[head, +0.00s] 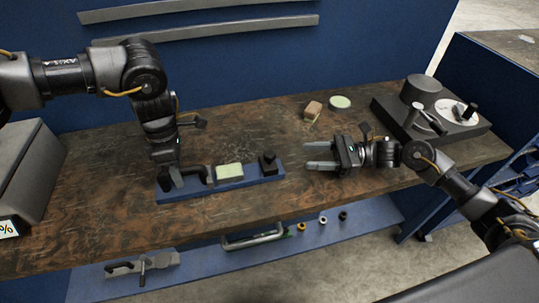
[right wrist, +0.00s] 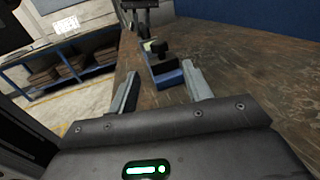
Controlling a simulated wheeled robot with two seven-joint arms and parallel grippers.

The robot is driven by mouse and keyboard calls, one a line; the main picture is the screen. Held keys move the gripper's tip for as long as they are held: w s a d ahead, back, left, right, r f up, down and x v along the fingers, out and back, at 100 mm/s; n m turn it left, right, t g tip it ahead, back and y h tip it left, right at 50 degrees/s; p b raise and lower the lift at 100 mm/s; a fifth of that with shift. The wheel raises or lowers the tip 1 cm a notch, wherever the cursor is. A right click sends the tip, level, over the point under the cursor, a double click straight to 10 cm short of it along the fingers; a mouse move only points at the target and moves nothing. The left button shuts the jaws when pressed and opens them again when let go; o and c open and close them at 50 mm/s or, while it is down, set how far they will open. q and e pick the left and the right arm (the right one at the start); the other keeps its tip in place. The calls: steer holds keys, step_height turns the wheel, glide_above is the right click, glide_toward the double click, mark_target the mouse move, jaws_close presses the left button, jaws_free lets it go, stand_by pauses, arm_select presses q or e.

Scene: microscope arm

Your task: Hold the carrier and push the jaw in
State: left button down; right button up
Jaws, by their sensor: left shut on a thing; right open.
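The carrier is a long blue bar (head: 243,180) lying on the wooden bench. A dark curved piece (head: 197,174) is at its left end, a pale green block (head: 229,171) in the middle and a black knobbed block (head: 267,161) at its right end. I cannot tell for sure which piece is the jaw. My left gripper (head: 177,180) points down and is shut on the carrier's left end; its exact grip is partly hidden. My right gripper (head: 312,156) is open and empty, right of the carrier and apart from it. In the right wrist view the blue end (right wrist: 168,79) and knob (right wrist: 160,48) show beyond its fingers.
A dark device with a round drum (head: 421,92) stands at the back right. A brown block (head: 313,109) and a pale green disc (head: 340,102) lie behind my right gripper. A grey box (head: 30,175) is at the left. A lower blue shelf (head: 205,258) holds small parts.

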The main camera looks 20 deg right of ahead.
mark_target(270, 153)
steer(key=x, duration=1.2)
steer(key=shift+r, duration=0.1)
steer(key=shift+c, duration=0.3)
jaws_close()
